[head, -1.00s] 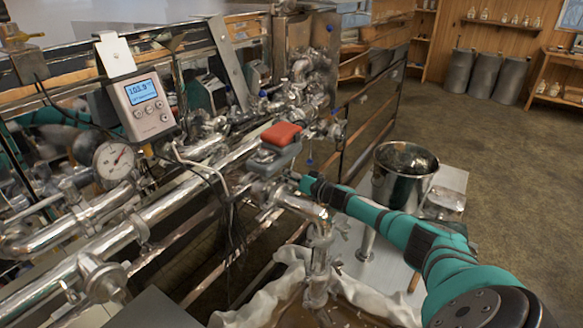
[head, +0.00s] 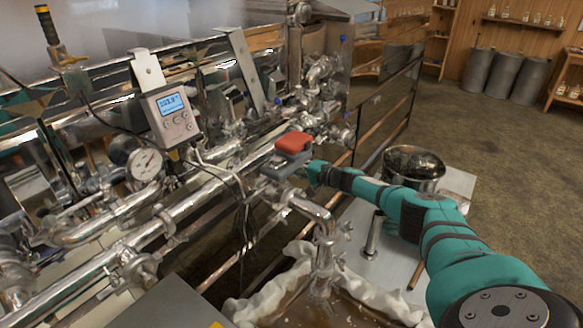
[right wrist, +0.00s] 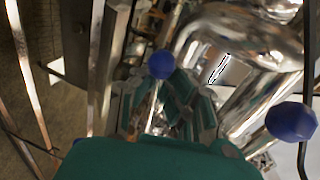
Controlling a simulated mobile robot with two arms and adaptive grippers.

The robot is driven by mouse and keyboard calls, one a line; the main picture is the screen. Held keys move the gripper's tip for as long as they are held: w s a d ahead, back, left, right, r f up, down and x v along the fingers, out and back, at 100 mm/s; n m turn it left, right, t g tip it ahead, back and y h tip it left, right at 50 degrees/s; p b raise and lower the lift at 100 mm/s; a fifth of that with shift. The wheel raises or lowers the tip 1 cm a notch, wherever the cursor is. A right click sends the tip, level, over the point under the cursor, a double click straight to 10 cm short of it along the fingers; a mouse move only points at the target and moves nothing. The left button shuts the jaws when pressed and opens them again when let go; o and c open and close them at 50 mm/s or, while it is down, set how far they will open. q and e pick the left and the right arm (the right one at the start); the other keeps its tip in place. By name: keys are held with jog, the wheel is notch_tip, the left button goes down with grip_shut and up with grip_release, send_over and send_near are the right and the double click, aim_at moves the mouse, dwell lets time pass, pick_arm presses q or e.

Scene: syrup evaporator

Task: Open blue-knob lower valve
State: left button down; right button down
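In the right wrist view a round blue knob (right wrist: 161,65) sits just beyond and between the fingertips of my right gripper (right wrist: 160,95). The teal fingers are apart, and I see no clear contact with the knob. A second blue knob (right wrist: 291,121) is at the right of that view. In the head view my right gripper (head: 313,173) is beside the steel pipework, just right of the grey box with a red top (head: 294,142). The knob at its fingers is hidden there. Which knob is the lower valve's, I cannot tell. My left gripper is not in view.
Shiny pipes (head: 180,210) run along the evaporator, with a gauge (head: 145,164) and a digital display box (head: 172,112). A steel pot (head: 413,165) stands on a low table close to my right arm. A cloth-lined tank (head: 275,300) is below. The floor at right is open.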

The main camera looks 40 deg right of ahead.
jog(key=shift+s+d+r+m, duration=0.15)
jog(key=shift+r+m, duration=0.05)
jog(key=shift+m, duration=0.1)
jog(key=shift+r, duration=0.2)
dwell(0.4)
jog(key=c, duration=2)
grip_release()
jog(key=o, duration=0.7)
jog(key=shift+s+d+r, duration=0.1)
jog(key=shift+s+r, duration=0.2)
jog(key=shift+s, duration=0.05)
jog(key=shift+c, duration=0.2)
jog(key=shift+o, duration=1.1)
jog(key=shift+w, duration=0.2)
jog(key=shift+w, duration=0.1)
jog(key=v, duration=1.2)
jog(key=shift+f, duration=0.3)
